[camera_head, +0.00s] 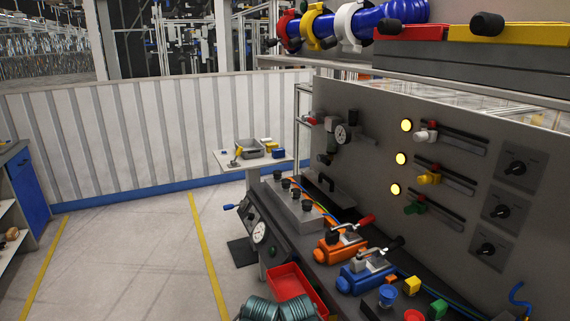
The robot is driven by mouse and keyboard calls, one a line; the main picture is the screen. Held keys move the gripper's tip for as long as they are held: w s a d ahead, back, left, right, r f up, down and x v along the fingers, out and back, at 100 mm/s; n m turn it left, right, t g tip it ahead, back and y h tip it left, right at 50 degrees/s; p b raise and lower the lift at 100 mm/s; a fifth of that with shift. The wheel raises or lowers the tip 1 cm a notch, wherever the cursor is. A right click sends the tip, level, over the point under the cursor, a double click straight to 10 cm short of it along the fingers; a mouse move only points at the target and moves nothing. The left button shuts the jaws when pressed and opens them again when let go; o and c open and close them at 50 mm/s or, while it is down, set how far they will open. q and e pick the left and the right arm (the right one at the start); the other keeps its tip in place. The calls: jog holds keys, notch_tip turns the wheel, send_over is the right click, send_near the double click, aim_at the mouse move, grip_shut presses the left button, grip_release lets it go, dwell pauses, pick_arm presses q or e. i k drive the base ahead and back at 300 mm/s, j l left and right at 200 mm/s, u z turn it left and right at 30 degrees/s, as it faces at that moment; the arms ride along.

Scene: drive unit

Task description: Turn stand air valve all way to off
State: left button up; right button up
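A grey upright panel (375,180) of the stand fills the right side. On its left part is an air unit (331,124) with a round white gauge (341,134). A small red handle (309,120) sticks out left of this unit; it looks like the air valve, but its exact setting is too small to tell. A blue-tipped lever (229,207) sticks out left from the dark front console, near another round gauge (259,232). Neither of my grippers shows in the head view, and nothing is seen touching the red handle.
An orange tool (340,246) and a blue tool (366,276) lie on the bench top. A red tray (291,288) and coiled grey-green parts (268,308) are at the bottom. A small side table (225,160) holds a grey bin. The floor (130,255) at left is clear.

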aim_at(309, 119)
jog(key=i+z, duration=0.1)
jog(key=i, duration=0.35)
jog(key=i+j+z, duration=0.15)
jog(key=i, duration=0.3)
